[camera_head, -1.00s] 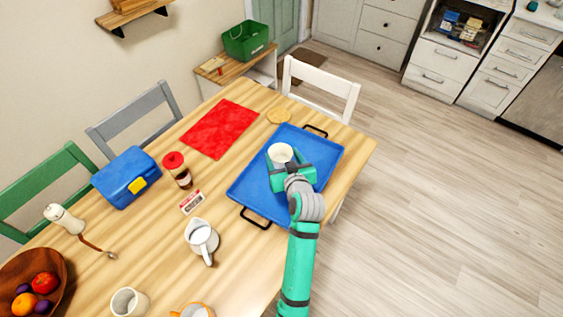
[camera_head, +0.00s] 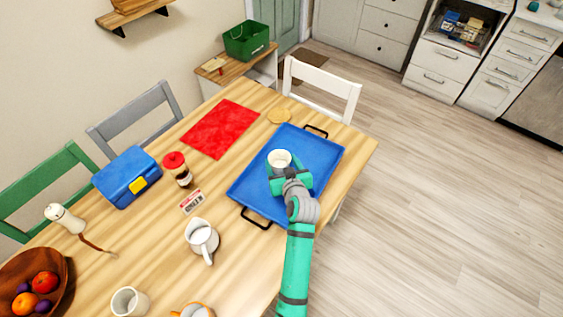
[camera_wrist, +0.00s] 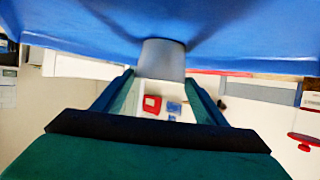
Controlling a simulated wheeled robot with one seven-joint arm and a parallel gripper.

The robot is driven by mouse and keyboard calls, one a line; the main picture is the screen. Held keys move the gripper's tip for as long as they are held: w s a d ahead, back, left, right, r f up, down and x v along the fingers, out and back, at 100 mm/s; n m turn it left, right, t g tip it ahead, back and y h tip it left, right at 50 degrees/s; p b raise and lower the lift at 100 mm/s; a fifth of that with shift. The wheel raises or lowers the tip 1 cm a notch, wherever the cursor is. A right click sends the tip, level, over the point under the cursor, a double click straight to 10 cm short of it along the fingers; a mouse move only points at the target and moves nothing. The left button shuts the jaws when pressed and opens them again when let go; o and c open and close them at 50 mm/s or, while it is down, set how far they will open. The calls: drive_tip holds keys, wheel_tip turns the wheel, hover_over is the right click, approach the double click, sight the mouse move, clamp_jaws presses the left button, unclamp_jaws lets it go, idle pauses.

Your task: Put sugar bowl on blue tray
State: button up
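The sugar bowl (camera_head: 279,157), a small white round vessel, stands upright on the blue tray (camera_head: 250,192), near its middle. In the wrist view, which is upside down, the bowl (camera_wrist: 161,58) rests against the blue tray surface (camera_wrist: 70,35). My gripper (camera_head: 284,171) is low over the tray on the near side of the bowl. In the wrist view its two green fingers (camera_wrist: 161,82) are spread apart, with the bowl at or just beyond their tips. My gripper hides part of the tray.
A white jug (camera_head: 202,240) and a small sign (camera_head: 192,202) stand left of the tray. A red-lidded jar (camera_head: 178,170), a blue box (camera_head: 127,178) and a red mat (camera_head: 220,128) lie farther left. A wooden bowl of fruit (camera_head: 62,268) is at the lower left.

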drive_tip(key=shift+o, duration=1.4)
drive_tip(key=shift+r, duration=0.2)
drive_tip(key=v, duration=1.2)
drive_tip(key=shift+w, duration=0.1)
